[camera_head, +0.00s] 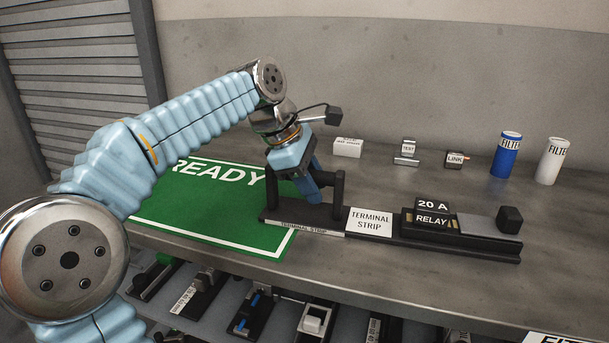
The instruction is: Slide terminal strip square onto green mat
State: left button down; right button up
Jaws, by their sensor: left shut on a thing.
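The terminal strip (369,222) is a long dark base with white labels, lying on the bench. Its left end overlaps the right part of the green mat (215,215), and most of it extends right onto the bare bench. The mat has a white border and the word READY, partly covered by my arm. My left gripper (311,191) is shut on the black handle (339,187) at the strip's left end. The finger contact is partly hidden. A block marked 20 A RELAY (432,215) sits on the strip's right half. My right gripper is not in view.
Behind the strip stand a white box (347,148), a TEST block (408,149), a LINK block (455,159), a blue filter (507,155) and a white filter (551,161). Several devices lie on a shelf below the bench's front edge. The mat left of the strip looks clear.

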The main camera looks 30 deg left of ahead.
pick_arm(q)
jog(key=shift+a, duration=0.1)
jog(key=s+a+p, duration=0.1)
jog(key=a, duration=0.3)
jog(key=s+a+p, duration=0.1)
jog(key=a, duration=0.4)
jog(key=s+a+p, duration=0.1)
jog(key=a+p, duration=0.1)
jog(key=a, duration=0.2)
jog(key=shift+s+a, duration=0.15)
jog(key=shift+a, duration=0.25)
jog(key=shift+s+a+f, duration=0.1)
jog(key=shift+s+a, duration=0.35)
jog(key=shift+a, duration=1.45)
jog(key=shift+s+a, duration=0.5)
jog(key=shift+a, duration=1.4)
jog(key=shift+s+a+f, duration=0.1)
jog(key=shift+s+a, duration=0.35)
jog(key=shift+a, duration=1.45)
jog(key=c, duration=0.9)
grip_release()
jog(key=shift+a, duration=0.1)
jog(key=shift+o, duration=0.8)
jog(key=shift+r, duration=0.1)
